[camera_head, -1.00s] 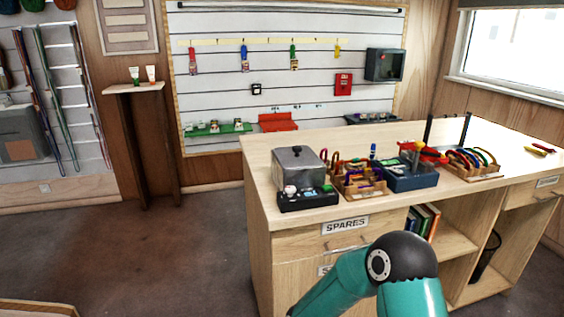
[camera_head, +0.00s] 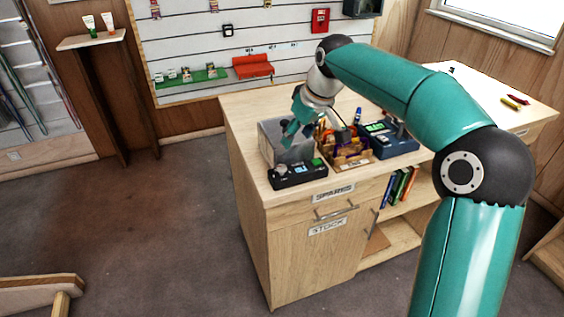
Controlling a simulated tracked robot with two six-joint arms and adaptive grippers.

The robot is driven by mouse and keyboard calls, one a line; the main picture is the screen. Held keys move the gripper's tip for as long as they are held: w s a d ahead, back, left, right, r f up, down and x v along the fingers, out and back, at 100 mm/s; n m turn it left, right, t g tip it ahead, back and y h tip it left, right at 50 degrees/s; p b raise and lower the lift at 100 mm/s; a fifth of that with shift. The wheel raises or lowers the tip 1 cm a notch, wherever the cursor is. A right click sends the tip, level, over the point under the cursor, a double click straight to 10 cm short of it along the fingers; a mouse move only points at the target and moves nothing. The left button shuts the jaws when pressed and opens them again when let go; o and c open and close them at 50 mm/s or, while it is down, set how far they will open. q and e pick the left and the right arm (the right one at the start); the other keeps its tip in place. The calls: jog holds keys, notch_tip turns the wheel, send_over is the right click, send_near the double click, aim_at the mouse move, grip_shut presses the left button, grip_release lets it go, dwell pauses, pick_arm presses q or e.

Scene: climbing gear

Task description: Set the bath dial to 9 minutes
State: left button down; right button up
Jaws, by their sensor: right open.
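The bath is a grey metal box (camera_head: 270,139) on the near left corner of the wooden bench. Its black control panel (camera_head: 298,176) sits at the front, with a pale round dial (camera_head: 281,169) at the left and a small green patch at the right. The dial's marks are too small to read. My right gripper (camera_head: 291,134) has teal fingers and is open. It shows over the bath's upper right part, above and behind the panel, apart from the dial. It hides part of the box and lid. My left gripper is not in view.
A wooden organiser (camera_head: 345,160) with colourful gear stands right of the bath, and a dark blue box (camera_head: 392,145) stands beyond it. My right arm spans the bench from the lower right. The bench's front edge (camera_head: 300,196) lies just before the panel.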

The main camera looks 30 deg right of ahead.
aim_at(282, 167)
jog(key=p+x, duration=0.1)
jog(key=x, duration=1.2)
jog(key=shift+f, duration=0.35)
grip_shut()
